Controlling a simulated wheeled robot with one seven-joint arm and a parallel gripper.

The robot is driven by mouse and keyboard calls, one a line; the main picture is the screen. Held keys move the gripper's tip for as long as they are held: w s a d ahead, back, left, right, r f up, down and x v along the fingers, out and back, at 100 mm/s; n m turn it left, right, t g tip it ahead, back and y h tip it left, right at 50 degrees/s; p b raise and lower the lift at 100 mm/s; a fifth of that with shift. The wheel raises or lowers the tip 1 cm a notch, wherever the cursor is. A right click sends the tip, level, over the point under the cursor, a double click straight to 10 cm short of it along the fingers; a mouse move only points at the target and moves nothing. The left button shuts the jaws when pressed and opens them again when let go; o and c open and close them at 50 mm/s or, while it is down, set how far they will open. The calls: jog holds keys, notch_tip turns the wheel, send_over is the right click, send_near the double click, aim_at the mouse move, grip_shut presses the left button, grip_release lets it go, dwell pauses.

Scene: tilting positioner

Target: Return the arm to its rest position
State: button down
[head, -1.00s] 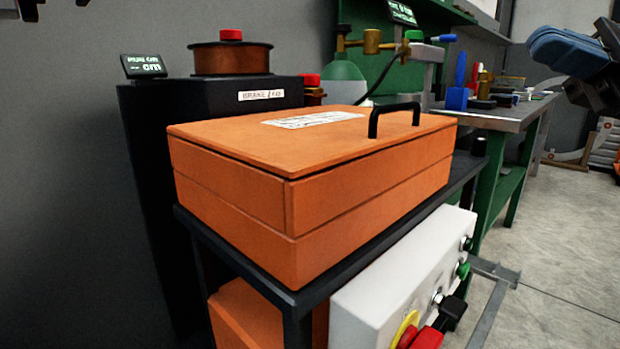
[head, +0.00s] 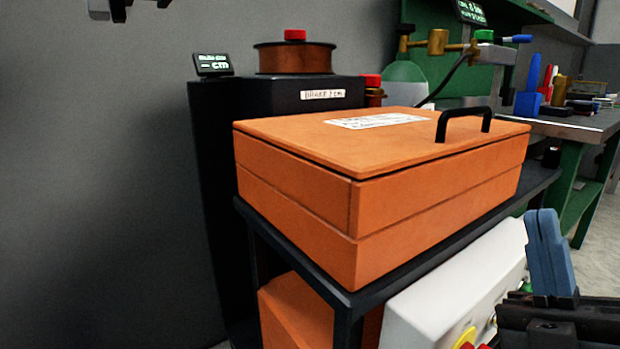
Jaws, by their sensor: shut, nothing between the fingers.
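My gripper (head: 545,214) is at the lower right of the head view, with its two blue fingers pointing up and pressed together. Nothing shows between them. Its dark body (head: 560,318) is cut off by the right and bottom edges. In the picture it overlaps the right end of the white control box and is to the right of the orange box. I cannot tell how far it is from either. The rest of my arm is out of view.
A closed orange box (head: 300,215) with a black lid handle (head: 463,118) sits on a dark stand (head: 345,308). A white control box (head: 440,300) is below it. A black cabinet (head: 215,150) stands behind. A green workbench (head: 580,190) with tools is at the right.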

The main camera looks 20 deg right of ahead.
jog(key=s+a+f+m+g+h, duration=0.1)
jog(key=s+a+f+m+g, duration=0.25)
jog(key=f+m, duration=0.35)
jog(key=s+a+f+m+g+h, duration=0.1)
jog(key=s+a+f+m+g, duration=0.3)
jog(key=f, duration=0.5)
jog(key=s+a+f+m+g+y, duration=0.2)
jog(key=s+f+g+y, duration=0.2)
jog(key=s+f+g, duration=0.6)
notch_tip(320, 180, up, 30)
jog(key=s+t+p, duration=0.1)
jog(key=t+p, duration=0.1)
jog(key=p, duration=2.6)
jog(key=shift+a+p, duration=0.15)
jog(key=shift+p, duration=0.2)
